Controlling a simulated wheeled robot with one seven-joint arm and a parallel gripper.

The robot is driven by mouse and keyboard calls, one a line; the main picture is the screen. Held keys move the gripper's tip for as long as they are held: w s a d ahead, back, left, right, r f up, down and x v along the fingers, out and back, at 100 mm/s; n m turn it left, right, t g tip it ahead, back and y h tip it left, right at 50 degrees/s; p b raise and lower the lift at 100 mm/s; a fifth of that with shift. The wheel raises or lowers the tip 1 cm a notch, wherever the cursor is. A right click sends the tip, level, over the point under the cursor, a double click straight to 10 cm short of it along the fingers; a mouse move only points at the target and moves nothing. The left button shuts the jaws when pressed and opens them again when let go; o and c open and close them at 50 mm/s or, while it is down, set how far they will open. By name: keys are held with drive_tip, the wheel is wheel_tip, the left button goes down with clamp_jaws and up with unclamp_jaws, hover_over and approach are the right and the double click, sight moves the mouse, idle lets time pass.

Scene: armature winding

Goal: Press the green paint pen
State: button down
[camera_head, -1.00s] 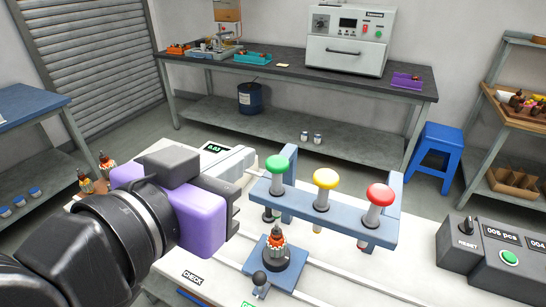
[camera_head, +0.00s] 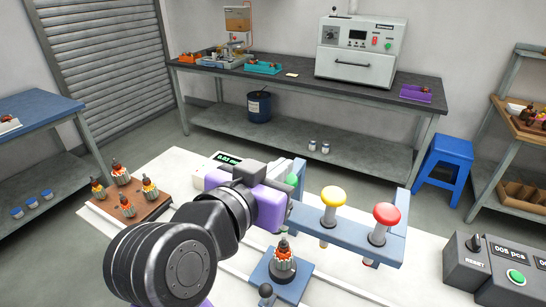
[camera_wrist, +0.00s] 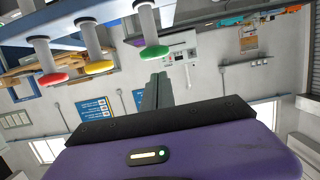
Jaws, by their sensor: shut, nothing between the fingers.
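The green paint pen shows its green cap (camera_head: 293,180) in the head view, mostly hidden behind my gripper (camera_head: 286,200). It stands at the left end of a blue-grey bracket, beside the yellow pen (camera_head: 333,196) and the red pen (camera_head: 386,214). In the wrist view, which appears upside down, the green cap (camera_wrist: 154,52) hangs just past the tips of my shut, empty fingers (camera_wrist: 158,78). Whether they touch the cap I cannot tell. An armature (camera_head: 284,258) stands in the fixture below the bracket.
A brown tray (camera_head: 150,212) with several armatures is at the left of the white table. A control box (camera_head: 495,265) with a green button and RESET knob is at the right. The bracket's beam (camera_head: 358,238) runs close to my gripper.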

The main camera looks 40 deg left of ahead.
drive_tip(key=shift+f, duration=0.75)
